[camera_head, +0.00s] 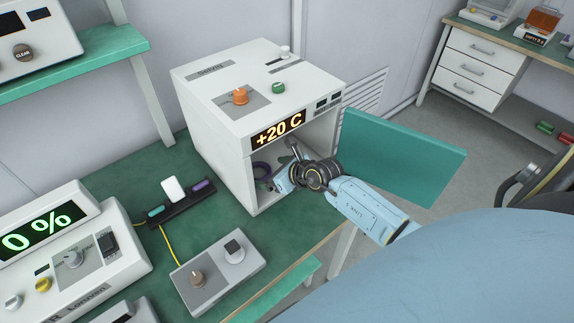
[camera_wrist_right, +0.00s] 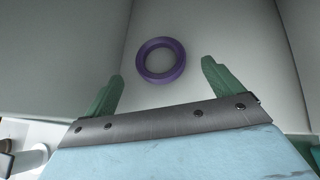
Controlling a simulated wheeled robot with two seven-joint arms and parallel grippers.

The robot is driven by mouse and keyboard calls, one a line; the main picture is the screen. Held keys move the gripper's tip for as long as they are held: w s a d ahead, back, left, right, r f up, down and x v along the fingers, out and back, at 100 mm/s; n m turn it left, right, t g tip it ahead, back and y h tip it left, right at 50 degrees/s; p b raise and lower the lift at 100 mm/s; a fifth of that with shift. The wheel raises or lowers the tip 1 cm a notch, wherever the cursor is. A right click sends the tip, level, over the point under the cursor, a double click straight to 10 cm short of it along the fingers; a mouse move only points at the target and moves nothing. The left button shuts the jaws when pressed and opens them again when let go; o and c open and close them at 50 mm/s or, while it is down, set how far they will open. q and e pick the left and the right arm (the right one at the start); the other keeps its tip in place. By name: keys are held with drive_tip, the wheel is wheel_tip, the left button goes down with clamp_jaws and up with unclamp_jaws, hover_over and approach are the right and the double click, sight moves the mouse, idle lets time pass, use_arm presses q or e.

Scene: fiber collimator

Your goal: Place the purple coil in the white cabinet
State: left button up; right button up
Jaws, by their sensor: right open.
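The white cabinet (camera_head: 216,137) stands on the green bench with its teal door (camera_head: 405,155) swung open to the right. Its display reads +20 C. The purple coil (camera_head: 262,171) lies inside the cabinet, towards the left of the opening. In the right wrist view the coil (camera_wrist_right: 161,60) lies flat on the light cabinet floor, ahead of the fingertips. My right gripper (camera_wrist_right: 161,76) is open, its two green fingers apart with nothing between them. In the head view my right gripper (camera_head: 286,181) is at the cabinet opening. My left gripper is not in view.
A black strip (camera_head: 180,205) with coloured pieces lies left of the cabinet. A grey control box (camera_head: 218,270) stands in front of it, and a 0 % device (camera_head: 75,255) at the left. White drawers (camera_head: 480,65) stand at the back right.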

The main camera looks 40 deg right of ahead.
drive_tip(key=p+v, duration=0.1)
drive_tip(key=v, duration=0.6)
drive_tip(key=shift+s+r, duration=0.25)
drive_tip(key=shift+s, duration=0.05)
